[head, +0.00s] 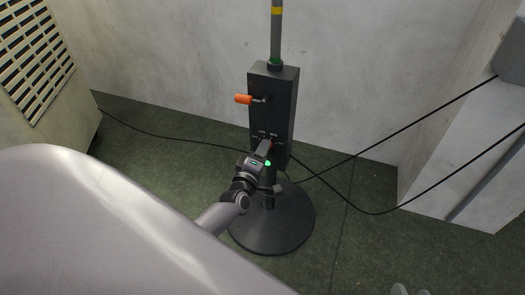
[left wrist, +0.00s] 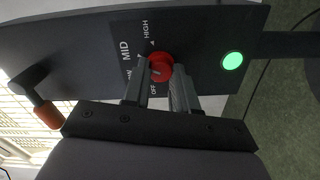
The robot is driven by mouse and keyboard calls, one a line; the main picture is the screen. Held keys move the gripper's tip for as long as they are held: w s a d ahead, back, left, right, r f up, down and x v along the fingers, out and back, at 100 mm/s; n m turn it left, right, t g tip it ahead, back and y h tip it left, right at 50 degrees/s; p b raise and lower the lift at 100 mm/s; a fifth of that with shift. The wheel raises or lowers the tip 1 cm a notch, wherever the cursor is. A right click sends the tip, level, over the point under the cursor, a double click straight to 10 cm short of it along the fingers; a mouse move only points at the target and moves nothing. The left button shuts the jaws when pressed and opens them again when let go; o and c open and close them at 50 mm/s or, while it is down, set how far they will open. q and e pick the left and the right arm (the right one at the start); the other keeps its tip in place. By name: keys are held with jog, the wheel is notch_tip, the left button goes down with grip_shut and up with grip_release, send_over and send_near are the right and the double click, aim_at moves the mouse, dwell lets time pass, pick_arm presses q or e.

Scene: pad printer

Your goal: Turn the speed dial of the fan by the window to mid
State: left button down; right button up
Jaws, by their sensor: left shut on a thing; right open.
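The fan's dark control box (head: 271,87) stands on a pole above a round black base (head: 290,233). Its red speed dial (left wrist: 160,68) shows in the left wrist view, with printed marks including OFF, MID and HIGH around it. My left gripper (head: 268,146) reaches the front of the box. In the left wrist view its two fingers are shut on the dial, one on either side. The fingers hide part of the dial and labels, and I cannot tell which mark it points to. My right gripper (head: 411,291) shows only its fingertips, apart and empty, at the bottom edge.
An orange-handled crank (head: 243,99) sticks out from the box above the dial. A green lamp (left wrist: 232,60) glows on the box below the dial. Black cables (head: 374,212) run right and left. A vented cabinet (head: 38,75) stands at left.

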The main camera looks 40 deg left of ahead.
pick_arm(q)
jog(key=c, duration=0.9)
grip_release()
jog(key=shift+s, duration=0.1)
pick_arm(e)
jog(key=shift+r, duration=0.1)
pick_arm(q)
jog(key=shift+p+v, duration=1.2)
jog(key=shift+v, duration=2.35)
pick_arm(e)
jog(key=shift+s+d+r+h, duration=0.1)
jog(key=shift+s+d+h, duration=0.15)
jog(key=shift+d, duration=0.25)
jog(key=shift+s+d+r+h, duration=0.1)
jog(key=shift+d+h, duration=0.25)
jog(key=shift+d, duration=0.1)
jog(key=shift+w+n, duration=0.15)
jog(key=shift+n, duration=0.15)
